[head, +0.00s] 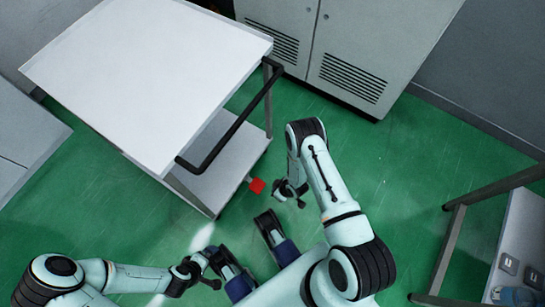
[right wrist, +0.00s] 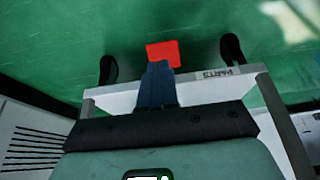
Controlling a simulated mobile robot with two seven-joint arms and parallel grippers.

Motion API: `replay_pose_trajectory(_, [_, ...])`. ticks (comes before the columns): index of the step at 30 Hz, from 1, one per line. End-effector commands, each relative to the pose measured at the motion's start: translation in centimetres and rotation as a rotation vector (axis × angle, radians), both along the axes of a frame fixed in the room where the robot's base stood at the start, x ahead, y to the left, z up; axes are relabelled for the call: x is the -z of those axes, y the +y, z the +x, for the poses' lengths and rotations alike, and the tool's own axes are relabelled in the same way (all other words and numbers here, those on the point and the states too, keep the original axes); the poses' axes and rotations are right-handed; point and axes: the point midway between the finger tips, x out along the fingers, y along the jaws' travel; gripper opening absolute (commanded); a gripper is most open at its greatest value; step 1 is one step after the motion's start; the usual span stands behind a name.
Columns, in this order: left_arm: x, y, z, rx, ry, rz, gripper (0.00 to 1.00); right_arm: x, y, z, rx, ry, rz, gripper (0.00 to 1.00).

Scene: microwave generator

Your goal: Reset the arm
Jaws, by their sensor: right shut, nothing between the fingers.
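My right arm reaches forward on the right side of the head view and bends down at its far end. Its gripper (head: 287,191) is low beside the cart. In the right wrist view the dark blue fingers (right wrist: 158,85) are together with nothing held between them. My left arm comes in at the lower left, and its gripper (head: 207,270) is out over the floor near my body. It is too small to tell whether its fingers are apart.
A white-topped cart (head: 150,75) with a black handle and lower shelf stands ahead left. A small red piece (head: 257,185) shows near its shelf corner. A grey vented cabinet (head: 360,45) stands behind. A metal-legged bench (head: 520,245) is at right, with green floor between.

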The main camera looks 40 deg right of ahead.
Motion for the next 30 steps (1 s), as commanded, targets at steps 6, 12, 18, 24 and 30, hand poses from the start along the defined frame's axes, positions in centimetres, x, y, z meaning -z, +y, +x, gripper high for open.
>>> replay_pose_trajectory(6, [-0.2, -0.1, -0.3, 0.004, 0.009, -0.004, 1.00, -0.4, -0.1, -0.3, -0.001, -0.001, 0.000, 0.00])
replay_pose_trajectory(12, [-0.1, -0.1, -0.3, 0.003, 0.008, -0.003, 1.00, -0.3, -0.1, -0.3, -0.001, -0.001, 0.000, 0.00])
replay_pose_trajectory(18, [-0.1, -0.1, -0.3, 0.002, 0.007, -0.003, 1.00, -0.3, -0.1, -0.3, -0.001, -0.001, 0.000, 0.00])
replay_pose_trajectory(24, [-0.2, -0.1, -0.3, 0.002, 0.006, -0.003, 1.00, -1.5, 0.4, -0.9, 0.068, 0.027, 0.029, 0.00])
replay_pose_trajectory(30, [-0.2, -0.1, -0.2, 0.002, 0.006, -0.003, 1.00, -6.9, 3.3, -4.4, 0.378, 0.173, 0.155, 0.00])
